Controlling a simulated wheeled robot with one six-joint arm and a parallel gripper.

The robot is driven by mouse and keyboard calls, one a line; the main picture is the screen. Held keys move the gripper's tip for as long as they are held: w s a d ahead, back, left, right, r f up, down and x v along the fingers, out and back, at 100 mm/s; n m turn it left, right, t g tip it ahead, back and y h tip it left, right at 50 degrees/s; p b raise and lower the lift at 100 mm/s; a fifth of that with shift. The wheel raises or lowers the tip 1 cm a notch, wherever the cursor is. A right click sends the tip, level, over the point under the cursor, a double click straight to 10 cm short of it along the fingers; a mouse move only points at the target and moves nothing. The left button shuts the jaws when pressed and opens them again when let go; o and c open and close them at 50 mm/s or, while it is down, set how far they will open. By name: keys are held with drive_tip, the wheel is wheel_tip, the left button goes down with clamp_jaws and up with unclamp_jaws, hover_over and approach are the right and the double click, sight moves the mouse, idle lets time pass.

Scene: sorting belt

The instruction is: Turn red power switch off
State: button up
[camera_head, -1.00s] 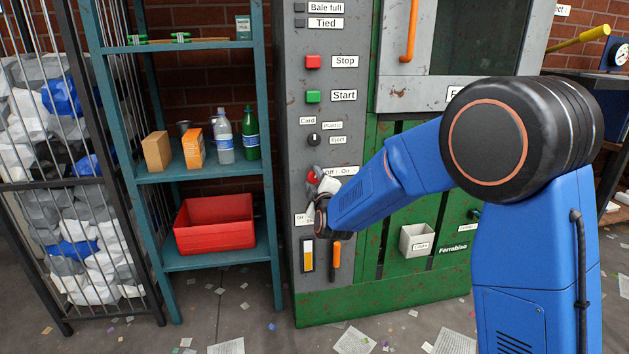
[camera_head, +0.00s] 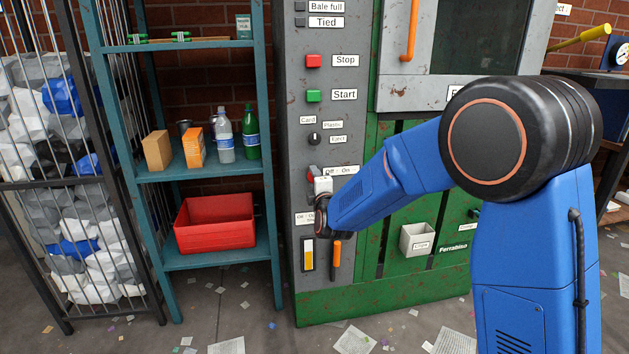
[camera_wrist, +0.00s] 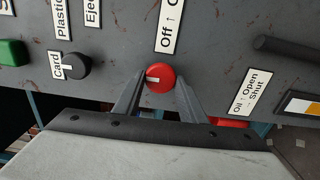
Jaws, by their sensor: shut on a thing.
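The red power switch (camera_wrist: 160,78) is a round knob on the grey panel. Its white mark points left in the wrist view, beside the "Off – On" label (camera_wrist: 170,22). In the head view only a sliver of the red switch (camera_head: 311,174) shows, mostly hidden by my gripper. My gripper (camera_wrist: 160,82) is shut on the switch, with one finger on each side of the knob. It also shows in the head view (camera_head: 321,188), at the left end of my blue arm.
The grey panel (camera_head: 294,125) also carries a red Stop button (camera_head: 313,61), a green Start button (camera_head: 313,96) and a black selector (camera_head: 314,139) above the switch. An orange-handled lever (camera_head: 336,255) is below. A teal shelf (camera_head: 275,210) with a red bin (camera_head: 215,223) stands left.

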drive_tip(key=shift+f, duration=0.1)
drive_tip(key=o, duration=1)
drive_tip(key=shift+s, duration=0.1)
drive_tip(key=v, duration=1.7)
drive_tip(key=shift+s, duration=0.15)
